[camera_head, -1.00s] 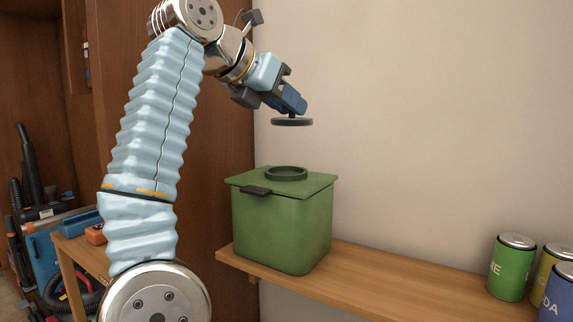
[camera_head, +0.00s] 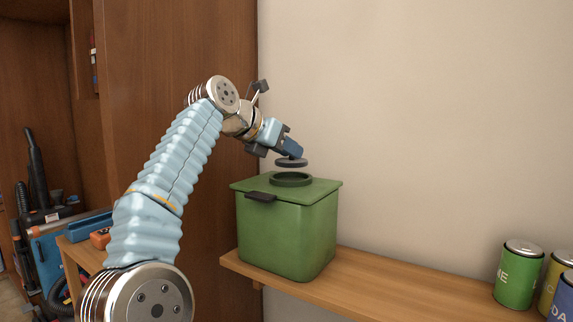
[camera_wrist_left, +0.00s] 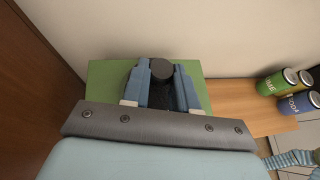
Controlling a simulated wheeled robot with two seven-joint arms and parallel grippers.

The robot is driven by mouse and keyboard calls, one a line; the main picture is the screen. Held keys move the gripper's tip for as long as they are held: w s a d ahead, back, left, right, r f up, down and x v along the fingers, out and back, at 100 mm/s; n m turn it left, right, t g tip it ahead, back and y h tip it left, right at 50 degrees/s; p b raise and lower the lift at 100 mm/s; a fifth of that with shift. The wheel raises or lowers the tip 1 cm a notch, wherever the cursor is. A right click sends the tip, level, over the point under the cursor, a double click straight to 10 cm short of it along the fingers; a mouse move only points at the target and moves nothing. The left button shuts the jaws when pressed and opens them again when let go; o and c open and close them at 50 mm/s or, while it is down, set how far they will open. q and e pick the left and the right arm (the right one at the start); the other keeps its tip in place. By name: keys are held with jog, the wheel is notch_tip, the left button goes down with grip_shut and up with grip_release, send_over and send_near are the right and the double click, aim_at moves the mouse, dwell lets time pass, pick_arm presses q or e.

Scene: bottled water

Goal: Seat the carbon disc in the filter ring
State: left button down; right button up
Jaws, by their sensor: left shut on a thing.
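The carbon disc (camera_head: 291,163) is a dark grey, flat round piece held roughly level. My left gripper (camera_head: 292,150) is shut on its knob and holds it just above the filter ring, with a small gap between them. In the left wrist view the two blue fingers close around a dark round knob (camera_wrist_left: 162,70), and the ring is hidden behind the gripper. My right gripper is not in view.
The green bin (camera_head: 285,235) stands on a wooden shelf (camera_head: 400,283) against the wall, with a dark latch (camera_head: 260,197) at its front. Several cans, including a green can (camera_head: 518,275), stand at the shelf's right. The shelf between is clear. A brown cabinet panel (camera_head: 180,80) rises at left.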

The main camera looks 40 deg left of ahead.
aim_at(283, 161)
pick_arm(q)
jog(key=shift+w+a+f, duration=0.15)
jog(key=shift+f, duration=1.6)
jog(key=shift+f, duration=0.1)
jog(key=shift+f, duration=0.15)
jog(key=c, duration=0.9)
grip_release()
jog(key=shift+s+r, duration=0.2)
jog(key=shift+r, duration=0.2)
jog(key=v, duration=1.1)
jog(key=shift+s+r, duration=0.1)
jog(key=shift+s, duration=0.15)
